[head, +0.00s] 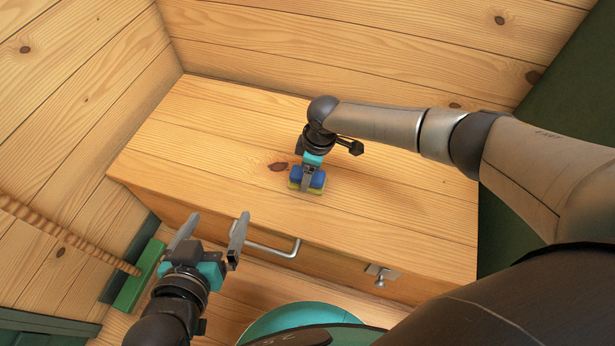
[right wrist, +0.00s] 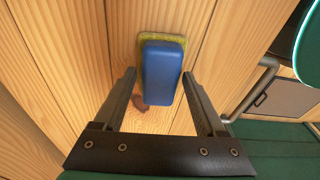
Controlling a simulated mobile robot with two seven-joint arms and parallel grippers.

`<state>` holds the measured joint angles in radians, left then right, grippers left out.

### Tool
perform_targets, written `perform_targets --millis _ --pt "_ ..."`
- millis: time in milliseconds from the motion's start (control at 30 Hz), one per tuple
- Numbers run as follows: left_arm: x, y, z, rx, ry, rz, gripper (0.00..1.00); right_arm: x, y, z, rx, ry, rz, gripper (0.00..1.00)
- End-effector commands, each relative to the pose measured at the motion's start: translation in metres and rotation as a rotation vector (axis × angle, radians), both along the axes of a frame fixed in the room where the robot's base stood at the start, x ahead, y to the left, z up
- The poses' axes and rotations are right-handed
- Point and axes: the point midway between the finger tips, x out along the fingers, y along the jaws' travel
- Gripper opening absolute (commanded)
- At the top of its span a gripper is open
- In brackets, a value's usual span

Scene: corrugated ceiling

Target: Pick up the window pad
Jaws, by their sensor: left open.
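The window pad (head: 318,180) is a blue block on a yellow-green base, lying on the wooden bench top. In the right wrist view the pad (right wrist: 162,75) lies ahead, between the fingertips. My right gripper (head: 308,178) is right above the pad in the head view and partly hides it. Its fingers (right wrist: 159,78) are apart on either side of the blue block, with a gap at the left finger; contact on the right is unclear. My left gripper (head: 213,240) is open and empty, in front of the bench's left front edge.
The bench (head: 400,225) has a metal bar handle (head: 270,248) and a latch (head: 382,273) on its front. A green-headed broom (head: 140,275) leans at the left. A teal round object (head: 285,318) is below. The bench top around the pad is clear.

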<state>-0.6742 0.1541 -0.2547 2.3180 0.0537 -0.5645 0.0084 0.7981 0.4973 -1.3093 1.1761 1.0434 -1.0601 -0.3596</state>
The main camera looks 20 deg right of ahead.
Motion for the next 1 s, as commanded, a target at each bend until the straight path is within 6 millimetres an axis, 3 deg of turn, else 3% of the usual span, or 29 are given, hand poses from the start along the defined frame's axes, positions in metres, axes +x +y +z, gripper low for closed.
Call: perform_targets --millis 67,633,1000 --pt "0.0 0.0 0.0 0.0 0.0 0.0 1.0 0.0 0.0 0.0 0.0 0.0 0.0 0.63" --pt "0.0001 -0.0002 0.0001 -0.001 -0.001 -0.001 1.0 0.0001 -0.0001 0.0001 0.0 0.0 0.0 0.0" --pt "0.0001 -0.0004 0.0004 -0.001 -0.001 -0.001 1.0 0.0007 -0.0002 0.004 0.0 -0.001 0.0 0.0"
